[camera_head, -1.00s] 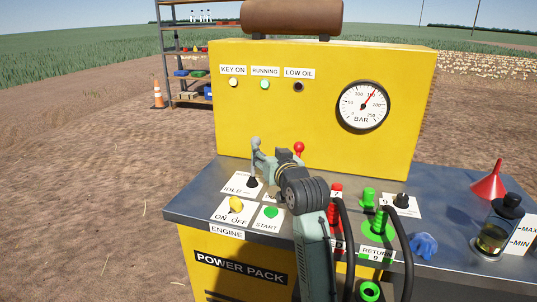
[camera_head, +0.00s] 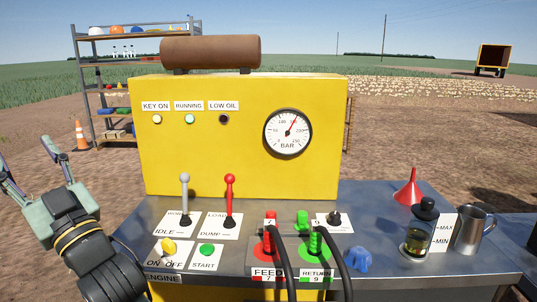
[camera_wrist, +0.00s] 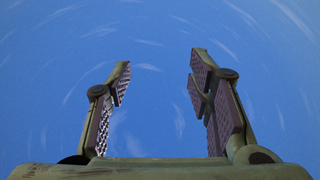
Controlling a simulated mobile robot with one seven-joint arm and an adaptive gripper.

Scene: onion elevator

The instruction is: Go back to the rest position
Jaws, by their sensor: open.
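My gripper (camera_head: 33,170) is at the left edge of the head view, raised and clear of the console, to the left of the yellow power pack (camera_head: 200,150). Its fingers are apart, and the wrist view shows them spread (camera_wrist: 160,95) with only blue sky between them. Nothing is held. On the panel, a grey-knobbed lever (camera_head: 185,200) and a red-knobbed lever (camera_head: 229,200) stand upright. The yellow key switch (camera_head: 169,246) and green START button (camera_head: 207,250) are in front of them.
Red and green hose couplings (camera_head: 268,243) with black hoses stand at the middle front. A blue knob (camera_head: 357,259), red funnel (camera_head: 410,190), oil jar (camera_head: 420,235) and metal mug (camera_head: 473,230) are on the right. A shelf (camera_head: 90,95) and an orange cone (camera_head: 81,135) stand behind left.

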